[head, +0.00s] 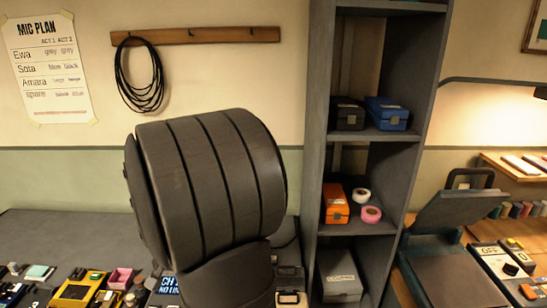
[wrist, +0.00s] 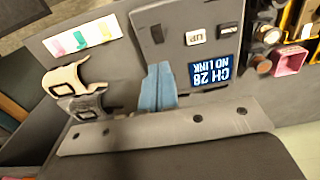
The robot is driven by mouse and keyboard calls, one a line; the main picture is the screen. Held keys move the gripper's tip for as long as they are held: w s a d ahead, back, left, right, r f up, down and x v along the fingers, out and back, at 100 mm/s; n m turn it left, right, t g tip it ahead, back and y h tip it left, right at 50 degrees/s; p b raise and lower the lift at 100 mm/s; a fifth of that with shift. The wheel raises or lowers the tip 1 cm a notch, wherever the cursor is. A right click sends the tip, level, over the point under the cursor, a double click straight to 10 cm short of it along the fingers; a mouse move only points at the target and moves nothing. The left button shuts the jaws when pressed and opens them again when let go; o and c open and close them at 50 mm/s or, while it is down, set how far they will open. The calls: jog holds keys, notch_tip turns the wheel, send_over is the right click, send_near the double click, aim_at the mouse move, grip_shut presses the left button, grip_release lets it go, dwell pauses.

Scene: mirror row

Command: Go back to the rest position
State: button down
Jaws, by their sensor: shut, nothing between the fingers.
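My gripper (wrist: 157,88) shows in the wrist view as two light blue fingers pressed together, with nothing between them. It is over the dark grey bench, beside a display (wrist: 210,70) reading "CH 28 NO LINK" and a white "an" tag (wrist: 198,38). I cannot tell how high the fingertips are above the surface. In the head view my own dark, banded arm link fills the middle, and my gripper is hidden behind it. The same display (head: 170,286) is partly covered there by my arm.
A beige clip (wrist: 65,75) and a grey clip (wrist: 82,107) lie left of my fingers. A pink box (head: 121,278) and a yellow device (head: 78,290) stand at the left. A tall grey shelf (head: 317,130) rises close to my arm's right. An open press (head: 455,215) stands beyond.

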jog(key=s+r+t, duration=0.1)
jog(key=s+r, duration=0.3)
jog(key=r, duration=0.9)
jog(key=shift+s+r, duration=0.2)
